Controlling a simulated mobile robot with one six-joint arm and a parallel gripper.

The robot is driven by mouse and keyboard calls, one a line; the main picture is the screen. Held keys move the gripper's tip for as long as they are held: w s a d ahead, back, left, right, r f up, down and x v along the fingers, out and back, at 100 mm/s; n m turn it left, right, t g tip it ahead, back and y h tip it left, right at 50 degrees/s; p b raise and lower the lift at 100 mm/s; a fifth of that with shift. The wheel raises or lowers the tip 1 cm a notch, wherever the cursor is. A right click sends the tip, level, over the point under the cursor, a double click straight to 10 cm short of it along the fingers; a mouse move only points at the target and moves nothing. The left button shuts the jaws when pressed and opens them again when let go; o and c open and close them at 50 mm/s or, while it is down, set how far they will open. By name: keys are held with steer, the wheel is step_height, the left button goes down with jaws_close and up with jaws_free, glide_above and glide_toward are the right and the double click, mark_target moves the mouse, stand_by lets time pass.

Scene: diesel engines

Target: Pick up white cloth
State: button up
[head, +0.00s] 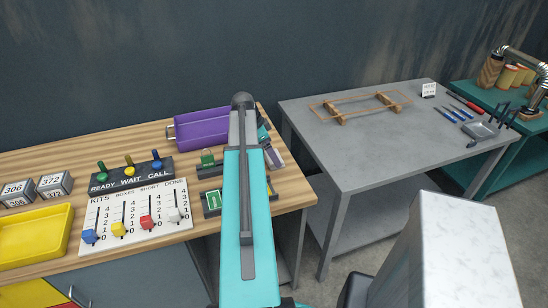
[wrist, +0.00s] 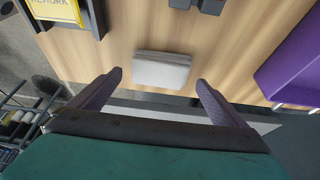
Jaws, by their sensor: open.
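The white cloth (wrist: 162,70) lies folded flat on the wooden bench top in the wrist view, near the bench edge. It looks like a small pale grey-white pad with rounded corners. My gripper (wrist: 159,77) is open, with one purple finger to the left and one to the right of the cloth. The fingers do not appear to touch it. I cannot tell the height of the fingertips above the bench. In the head view my teal arm covers part of the bench, and I cannot make out the cloth there.
The wooden bench (head: 65,160) carries a purple bin (head: 202,128), a kit counter board (head: 136,217) and a yellow tray (head: 35,236). A yellow rework sign (wrist: 58,10) stands beyond the cloth at left. A grey table (head: 375,150) stands to the right, across a gap.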

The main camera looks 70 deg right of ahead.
steer(key=shift+x, duration=0.9)
steer(key=c, duration=1.2)
steer(key=shift+o, duration=0.2)
steer(key=shift+r, duration=0.15)
steer(key=shift+r+b, duration=0.75)
steer(key=shift+r, duration=0.8)
steer(key=a+b, duration=0.1)
steer(key=a, duration=0.4)
steer(key=a+r+b, duration=0.1)
steer(key=a+b, duration=0.1)
steer(key=a, duration=0.3)
steer(key=w+a+b, duration=0.1)
steer(key=a, duration=0.5)
steer(key=shift+r, duration=0.35)
